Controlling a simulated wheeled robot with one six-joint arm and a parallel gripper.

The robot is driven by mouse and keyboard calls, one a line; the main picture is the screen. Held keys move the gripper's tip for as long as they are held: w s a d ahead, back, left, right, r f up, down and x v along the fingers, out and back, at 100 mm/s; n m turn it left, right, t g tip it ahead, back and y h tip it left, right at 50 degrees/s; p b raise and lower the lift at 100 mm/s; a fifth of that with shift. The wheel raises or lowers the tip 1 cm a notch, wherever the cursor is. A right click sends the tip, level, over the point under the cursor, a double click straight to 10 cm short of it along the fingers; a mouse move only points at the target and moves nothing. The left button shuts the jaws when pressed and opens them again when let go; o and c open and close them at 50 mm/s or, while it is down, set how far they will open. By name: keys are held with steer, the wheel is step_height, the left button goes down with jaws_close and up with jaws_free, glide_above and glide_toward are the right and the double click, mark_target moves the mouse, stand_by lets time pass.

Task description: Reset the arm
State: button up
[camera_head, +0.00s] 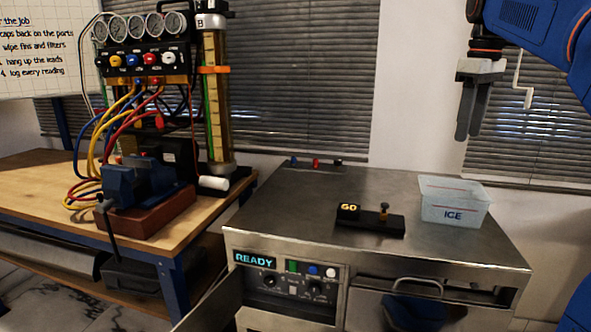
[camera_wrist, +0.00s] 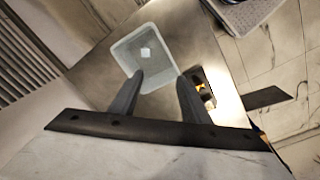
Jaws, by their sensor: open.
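My gripper (camera_head: 470,108) hangs from my blue arm at the upper right in the head view, fingers pointing down. It is above and behind the right part of the steel cabinet top (camera_head: 330,215), clear of everything. In the wrist view my gripper (camera_wrist: 155,92) shows two dark fingers spread apart with nothing between them. Past the fingertips, the wrist view shows the translucent ICE tub (camera_wrist: 128,48) with a small white block inside. The tub (camera_head: 455,203) stands on the cabinet's right side in the head view.
A READY display (camera_head: 255,260) is on the cabinet front. Left, a wooden bench (camera_head: 40,190) holds a vise (camera_head: 135,185), coloured hoses and a gauge manifold (camera_head: 145,45).

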steer(key=s+a+f+m+t, duration=0.1)
steer(key=s+a+f, duration=0.3)
steer(key=s+f, duration=0.4)
steer(key=s+a+f+m+t, duration=0.1)
steer(key=s+a+f+m, duration=0.2)
steer(key=s+f, duration=0.6)
steer(key=s+a+f+m+t, duration=0.2)
steer(key=s+f, duration=0.6)
steer(key=f, duration=0.9)
steer(key=a, duration=0.2)
steer(key=shift+s+a+f, duration=0.35)
steer(key=shift+s+f, duration=0.05)
steer(key=shift+o, duration=0.6)
